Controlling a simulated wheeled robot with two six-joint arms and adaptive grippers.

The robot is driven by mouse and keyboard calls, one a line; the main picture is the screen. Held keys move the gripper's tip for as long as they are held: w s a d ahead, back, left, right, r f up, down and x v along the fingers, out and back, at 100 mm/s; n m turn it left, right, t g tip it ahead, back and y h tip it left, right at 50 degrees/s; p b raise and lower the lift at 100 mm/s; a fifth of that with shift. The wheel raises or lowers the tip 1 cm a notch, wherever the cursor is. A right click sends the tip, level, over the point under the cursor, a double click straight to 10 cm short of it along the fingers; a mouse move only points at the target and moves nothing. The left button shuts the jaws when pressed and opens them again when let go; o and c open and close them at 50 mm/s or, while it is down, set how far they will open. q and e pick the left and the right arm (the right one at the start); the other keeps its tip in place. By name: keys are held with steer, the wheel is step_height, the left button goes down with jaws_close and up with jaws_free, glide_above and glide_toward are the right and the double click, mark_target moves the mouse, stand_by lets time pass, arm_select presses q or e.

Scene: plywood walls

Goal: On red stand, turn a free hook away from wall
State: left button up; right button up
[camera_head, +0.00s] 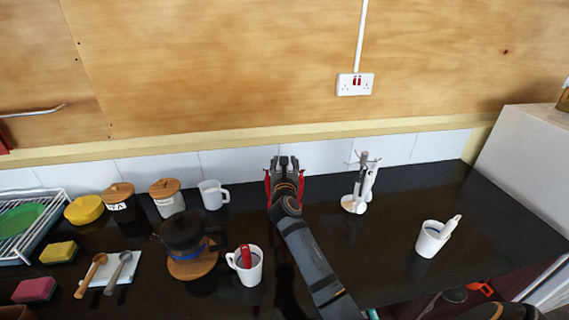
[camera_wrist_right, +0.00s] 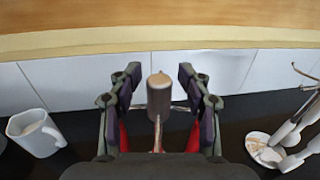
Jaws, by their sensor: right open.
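A stand with a grey-brown cylindrical top (camera_wrist_right: 159,95) shows between the fingers in the right wrist view. A thin hook points from it towards the camera, and thin hooks run out left and right behind the fingers. Red parts (camera_wrist_right: 123,136) show low on both sides, mostly hidden by the fingers. My right gripper (camera_wrist_right: 159,90) is open around the top, one finger on each side, with gaps visible. In the head view my right gripper (camera_head: 284,163) hides most of this stand, and red parts (camera_head: 267,186) show beside it. My left gripper is not in view.
A second stand (camera_head: 363,163) with white items hanging stands to the right. White mugs (camera_head: 430,243) (camera_head: 250,272), a dark pot (camera_head: 182,232), lidded jars (camera_head: 167,203) and a dish rack (camera_head: 40,247) share the black counter. The tiled wall (camera_head: 325,156) is close behind the gripper.

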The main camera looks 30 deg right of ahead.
steer(key=v, duration=0.7)
steer(key=shift+s+a, duration=0.15)
steer(key=shift+s, duration=0.15)
steer(key=shift+w, duration=0.1)
steer(key=shift+f, duration=0.1)
